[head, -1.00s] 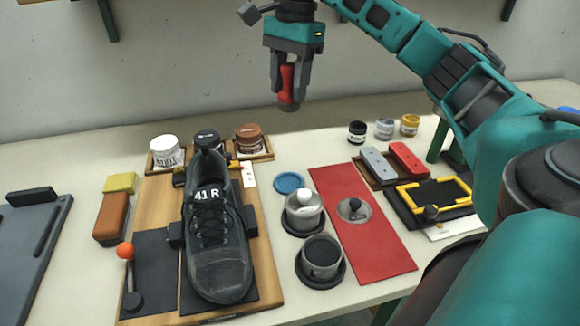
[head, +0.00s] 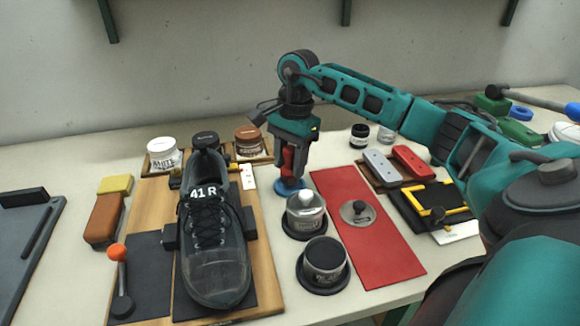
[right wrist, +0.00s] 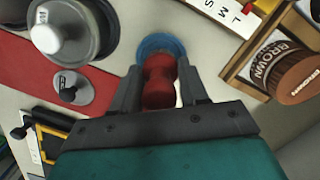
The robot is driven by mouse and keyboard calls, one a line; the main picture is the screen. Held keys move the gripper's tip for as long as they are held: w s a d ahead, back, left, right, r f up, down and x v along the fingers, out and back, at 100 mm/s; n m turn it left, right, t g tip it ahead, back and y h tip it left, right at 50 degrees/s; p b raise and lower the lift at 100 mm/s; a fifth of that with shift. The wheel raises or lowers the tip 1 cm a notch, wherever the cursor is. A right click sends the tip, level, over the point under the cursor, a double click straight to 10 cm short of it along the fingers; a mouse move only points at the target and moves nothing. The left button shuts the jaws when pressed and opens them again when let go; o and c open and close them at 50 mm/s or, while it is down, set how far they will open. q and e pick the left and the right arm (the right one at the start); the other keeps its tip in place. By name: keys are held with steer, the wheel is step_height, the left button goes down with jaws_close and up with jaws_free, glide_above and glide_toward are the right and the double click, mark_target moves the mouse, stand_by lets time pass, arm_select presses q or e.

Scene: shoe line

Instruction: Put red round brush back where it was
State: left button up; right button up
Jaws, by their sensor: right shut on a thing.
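The red round brush (head: 288,162) is upright between the fingers of my right gripper (head: 291,168), which is shut on it. The brush's lower end is at the blue round disc (head: 291,190) on the table. In the right wrist view the red handle (right wrist: 159,84) sits between the two fingers (right wrist: 158,92), with the blue disc (right wrist: 160,46) right beyond it. The bristle end is hidden, so I cannot tell whether it touches the disc. My left gripper is not in view.
A lidded pot (head: 305,210) stands just in front of the disc. The brown jar (head: 248,140) and the board with the dark shoe (head: 213,255) are to the left. A red mat (head: 365,225) lies to the right.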

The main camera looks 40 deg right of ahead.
steer(key=shift+f, duration=0.85)
steer(key=shift+f, duration=0.1)
steer(key=o, duration=1.1)
steer(key=shift+c, duration=0.2)
step_height(320, 180, up, 12)
steer(key=d, duration=0.1)
steer(key=shift+d+p, duration=0.25)
steer(key=shift+p, duration=0.2)
